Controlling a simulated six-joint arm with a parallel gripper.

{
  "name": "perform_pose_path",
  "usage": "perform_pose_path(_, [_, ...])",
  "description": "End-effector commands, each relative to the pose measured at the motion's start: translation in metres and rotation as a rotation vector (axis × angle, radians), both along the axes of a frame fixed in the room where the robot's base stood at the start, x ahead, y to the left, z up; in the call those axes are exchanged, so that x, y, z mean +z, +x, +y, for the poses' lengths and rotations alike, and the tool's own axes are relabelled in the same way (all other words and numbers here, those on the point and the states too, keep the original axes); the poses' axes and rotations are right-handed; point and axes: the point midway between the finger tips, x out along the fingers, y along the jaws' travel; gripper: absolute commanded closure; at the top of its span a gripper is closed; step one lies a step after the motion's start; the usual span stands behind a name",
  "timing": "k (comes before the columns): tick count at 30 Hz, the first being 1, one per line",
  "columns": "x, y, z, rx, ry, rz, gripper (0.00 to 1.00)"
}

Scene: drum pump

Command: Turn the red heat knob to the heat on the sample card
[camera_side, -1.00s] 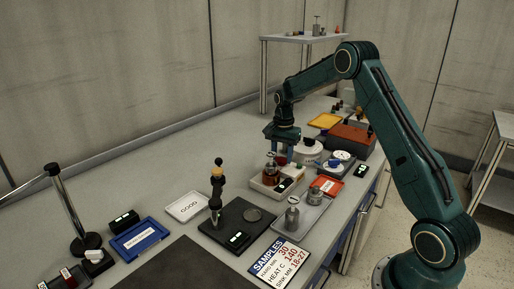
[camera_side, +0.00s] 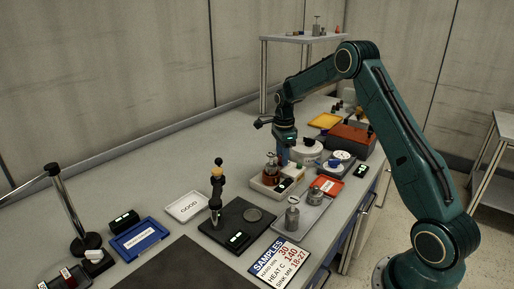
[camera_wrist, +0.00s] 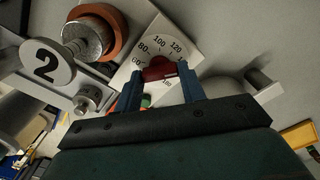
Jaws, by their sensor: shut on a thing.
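The red heat knob (camera_wrist: 157,71) shows in the wrist view on a white dial plate (camera_wrist: 148,50) with numbers including 80, 100 and 120. My gripper (camera_wrist: 160,76) has its two blue fingers closed on the knob, one on each side. A small white mark shows near the knob's right end; the number it points to is unclear, and the gripper hides part of the dial. In the side view my gripper (camera_side: 283,155) is down over the heater box (camera_side: 262,186), and the knob is hidden.
In the wrist view an orange-brown cup with a metal cylinder (camera_wrist: 90,38) and a disc marked 2 (camera_wrist: 47,64) stand close left of the dial. In the side view a grey tray with metal weights (camera_side: 303,215) and a white round pot (camera_side: 306,150) are nearby.

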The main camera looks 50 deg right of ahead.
Motion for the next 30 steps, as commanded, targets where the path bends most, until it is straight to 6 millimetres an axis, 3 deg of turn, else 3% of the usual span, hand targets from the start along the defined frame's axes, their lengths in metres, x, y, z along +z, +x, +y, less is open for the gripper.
perform_pose_path(18, [0.0014,0.0001,-0.0010,-0.058,-0.002,-0.002,0.83])
perform_pose_path(19, [0.0014,0.0001,-0.0010,-0.058,-0.002,-0.002,0.54])
perform_pose_path(21, [0.0012,0.0001,-0.0008,-0.058,-0.002,-0.002,0.40])
perform_pose_path(30, [0.0006,0.0000,-0.0002,-0.056,-0.001,-0.001,0.38])
